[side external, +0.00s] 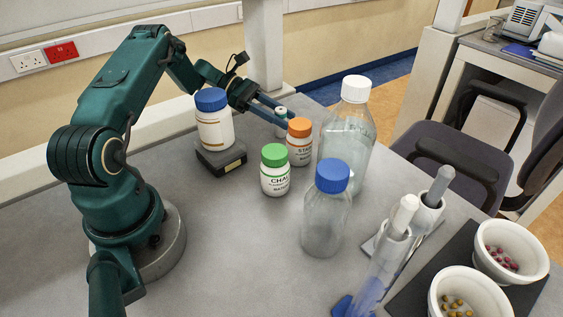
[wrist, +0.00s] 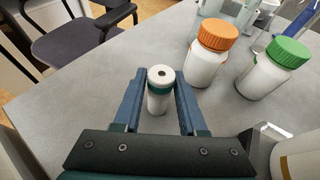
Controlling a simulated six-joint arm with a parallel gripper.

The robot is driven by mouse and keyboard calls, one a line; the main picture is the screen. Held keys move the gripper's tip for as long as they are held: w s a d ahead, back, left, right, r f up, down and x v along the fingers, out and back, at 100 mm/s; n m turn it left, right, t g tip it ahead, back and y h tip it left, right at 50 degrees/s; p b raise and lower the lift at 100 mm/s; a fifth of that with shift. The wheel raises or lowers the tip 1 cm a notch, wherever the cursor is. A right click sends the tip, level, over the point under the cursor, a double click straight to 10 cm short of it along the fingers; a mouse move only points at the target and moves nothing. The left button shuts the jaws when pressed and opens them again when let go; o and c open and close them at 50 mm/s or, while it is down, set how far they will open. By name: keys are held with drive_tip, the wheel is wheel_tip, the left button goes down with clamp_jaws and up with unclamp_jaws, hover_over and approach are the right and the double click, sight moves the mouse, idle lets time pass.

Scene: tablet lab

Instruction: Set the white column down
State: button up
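The white column (wrist: 158,101) is a small upright white cylinder with a green band and a dark hole in its top. In the wrist view it stands between the two blue fingers of my gripper (wrist: 161,82), which press close on both its sides. In the side external view the column (side external: 280,113) is partly hidden by the fingers of my gripper (side external: 283,118), behind the orange-capped bottle. I cannot tell whether its base touches the bench.
The orange-capped bottle (side external: 299,143) and green-capped bottle (side external: 275,171) stand close by. A blue-capped jar (side external: 214,130) sits on a dark block (side external: 221,160). Clear glass bottles (side external: 347,138) stand to the right. The grey bench (wrist: 70,110) is bare left of the column in the wrist view.

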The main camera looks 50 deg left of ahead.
drive_tip(key=shift+o, duration=0.8)
